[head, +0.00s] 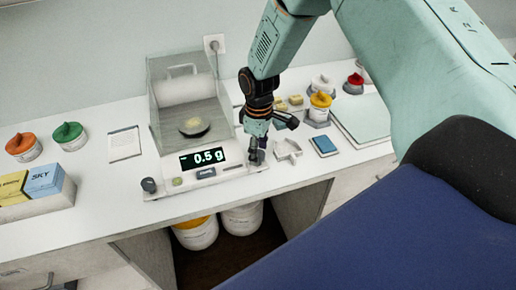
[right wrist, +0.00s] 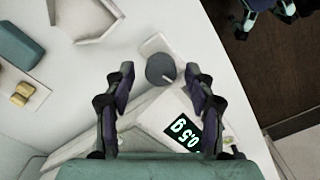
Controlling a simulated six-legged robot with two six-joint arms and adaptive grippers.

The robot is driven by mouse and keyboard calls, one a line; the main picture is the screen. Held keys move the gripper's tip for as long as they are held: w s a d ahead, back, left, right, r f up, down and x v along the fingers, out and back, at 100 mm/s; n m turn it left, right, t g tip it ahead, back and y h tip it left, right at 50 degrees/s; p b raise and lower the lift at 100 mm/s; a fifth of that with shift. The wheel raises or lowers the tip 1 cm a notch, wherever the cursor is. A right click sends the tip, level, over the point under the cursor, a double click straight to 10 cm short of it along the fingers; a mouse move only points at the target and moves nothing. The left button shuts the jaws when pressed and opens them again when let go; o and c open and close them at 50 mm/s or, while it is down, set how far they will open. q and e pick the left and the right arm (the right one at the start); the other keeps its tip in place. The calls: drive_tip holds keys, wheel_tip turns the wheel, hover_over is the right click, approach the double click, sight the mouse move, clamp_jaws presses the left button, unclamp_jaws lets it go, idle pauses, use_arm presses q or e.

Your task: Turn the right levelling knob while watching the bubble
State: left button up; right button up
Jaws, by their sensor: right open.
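The balance (head: 233,183) has a clear draught shield and a lit display (head: 203,159) reading 0.5 g. Its right levelling knob is a dark grey cylinder (right wrist: 162,69) at the front right corner. My right gripper (right wrist: 160,85) is open, its fingers on either side of the knob in the wrist view; I cannot tell whether they touch it. In the head view the gripper (head: 257,147) points down there and partly hides the knob. The bubble level (head: 177,182) is a small yellow-green round at the front left; its bubble is too small to read.
The left knob (head: 148,185) stands at the other front corner. A pale angular piece (head: 287,150) and a blue pad (head: 324,146) lie right of the balance. Lidded jars (head: 320,106) stand behind. The counter's front edge is close to the balance.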

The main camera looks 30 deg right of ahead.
drive_tip(key=shift+s, duration=0.25)
drive_tip(key=shift+w+f, duration=0.1)
drive_tip(key=shift+w, duration=0.05)
drive_tip(key=shift+c, duration=0.9)
drive_tip(key=shift+w, duration=0.15)
drive_tip(key=c, duration=1)
use_arm(q)
drive_tip(key=shift+s, duration=0.15)
use_arm(e)
drive_tip(key=shift+o, duration=0.2)
drive_tip(key=shift+n, duration=0.9)
